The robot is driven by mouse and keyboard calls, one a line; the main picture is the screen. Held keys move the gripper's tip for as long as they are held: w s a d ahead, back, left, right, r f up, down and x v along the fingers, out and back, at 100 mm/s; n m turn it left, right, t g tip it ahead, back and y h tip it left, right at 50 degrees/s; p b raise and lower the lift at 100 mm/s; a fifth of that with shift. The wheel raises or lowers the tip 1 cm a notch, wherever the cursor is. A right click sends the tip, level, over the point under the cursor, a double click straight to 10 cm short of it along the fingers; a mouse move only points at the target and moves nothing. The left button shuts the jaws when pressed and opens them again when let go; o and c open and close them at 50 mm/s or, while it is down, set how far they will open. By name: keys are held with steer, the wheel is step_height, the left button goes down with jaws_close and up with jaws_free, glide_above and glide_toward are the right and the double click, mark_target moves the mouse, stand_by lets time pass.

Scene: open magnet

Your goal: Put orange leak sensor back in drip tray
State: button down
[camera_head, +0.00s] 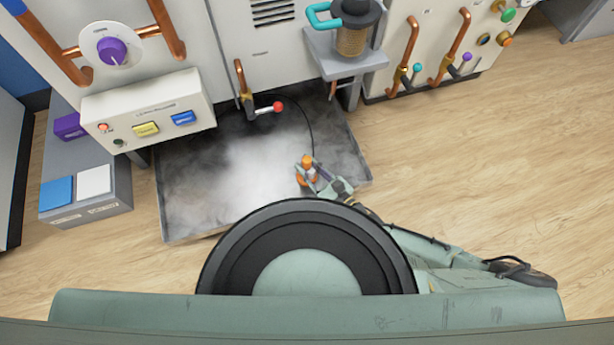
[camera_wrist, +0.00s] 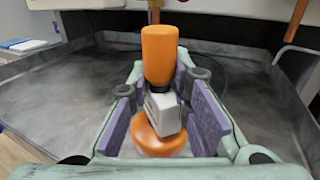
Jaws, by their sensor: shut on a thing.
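The orange leak sensor (camera_head: 307,168) has an orange top, a pale grey block in its middle and an orange round base. My gripper (camera_head: 317,180) is shut on it; in the wrist view the sensor (camera_wrist: 160,60) stands between the purple pads of my gripper (camera_wrist: 165,115). The grey drip tray (camera_head: 195,230) lies on the floor below the cabinets, with white mist over its middle. In the head view the sensor appears over the tray's front right part. I cannot tell whether its base touches the tray floor. The tray wall (camera_wrist: 285,85) also shows in the wrist view.
A copper pipe with a red-ended lever (camera_head: 277,107) reaches out over the tray's back. A thin black cable runs over the tray towards the sensor. A grey bench (camera_head: 90,205) with blue and white boxes stands at left. The wooden floor (camera_head: 480,170) at right is clear.

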mark_target(310, 176)
steer(key=shift+f+b, duration=0.6)
steer(key=shift+f, duration=1.05)
steer(key=shift+f+b, duration=0.3)
steer(key=c, duration=1.5)
jaws_free()
steer(key=shift+r, duration=0.1)
steer(key=shift+r+p, duration=0.2)
steer(key=shift+p, duration=0.15)
steer(key=p+v, duration=0.6)
steer(key=v, duration=0.6)
steer(key=shift+d, duration=0.1)
